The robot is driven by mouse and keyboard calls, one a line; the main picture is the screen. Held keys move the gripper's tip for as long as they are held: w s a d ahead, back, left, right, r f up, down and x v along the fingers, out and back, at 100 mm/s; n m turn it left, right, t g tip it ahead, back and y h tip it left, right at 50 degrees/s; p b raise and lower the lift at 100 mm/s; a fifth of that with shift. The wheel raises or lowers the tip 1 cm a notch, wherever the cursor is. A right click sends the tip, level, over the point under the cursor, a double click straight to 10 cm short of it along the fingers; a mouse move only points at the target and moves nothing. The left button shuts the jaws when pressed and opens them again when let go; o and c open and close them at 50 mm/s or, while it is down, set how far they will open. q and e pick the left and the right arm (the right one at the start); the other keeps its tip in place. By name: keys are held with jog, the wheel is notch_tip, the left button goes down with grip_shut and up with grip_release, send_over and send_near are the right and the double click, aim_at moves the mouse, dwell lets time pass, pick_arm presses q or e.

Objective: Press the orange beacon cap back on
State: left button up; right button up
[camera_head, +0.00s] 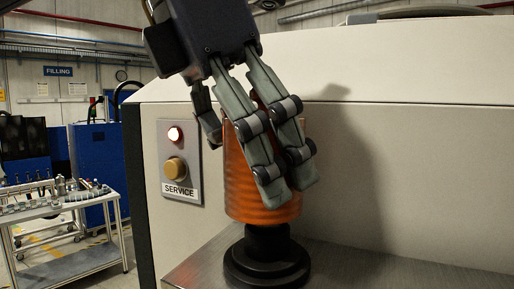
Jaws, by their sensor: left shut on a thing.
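The orange beacon cap (240,185) is a ribbed cylinder in the middle of the head view. My left gripper (247,165) comes down from above and is shut on it, with two fingers across its front right side and another finger at its left. The cap stands upright over the black beacon base (266,258), a stepped round foot with a narrower neck. The cap's lower edge is at the top of the neck; I cannot tell whether it is seated. The fingers hide much of the cap's top and right side. My right gripper is not in view.
The base stands on a metal ledge (350,268) in front of a large pale machine housing (420,170). A SERVICE panel (179,160) with a lit lamp and a round yellowish knob is just left of the cap. A cart (65,225) with small parts stands at the far left.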

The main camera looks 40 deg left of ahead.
pick_arm(q)
jog(key=shift+w+d+f, duration=0.1)
jog(key=shift+d+f, duration=0.05)
jog(key=shift+f, duration=0.4)
jog(key=shift+d+f+b, duration=0.15)
jog(key=shift+f+b, duration=0.65)
jog(key=shift+b, duration=0.05)
jog(key=shift+f, duration=0.4)
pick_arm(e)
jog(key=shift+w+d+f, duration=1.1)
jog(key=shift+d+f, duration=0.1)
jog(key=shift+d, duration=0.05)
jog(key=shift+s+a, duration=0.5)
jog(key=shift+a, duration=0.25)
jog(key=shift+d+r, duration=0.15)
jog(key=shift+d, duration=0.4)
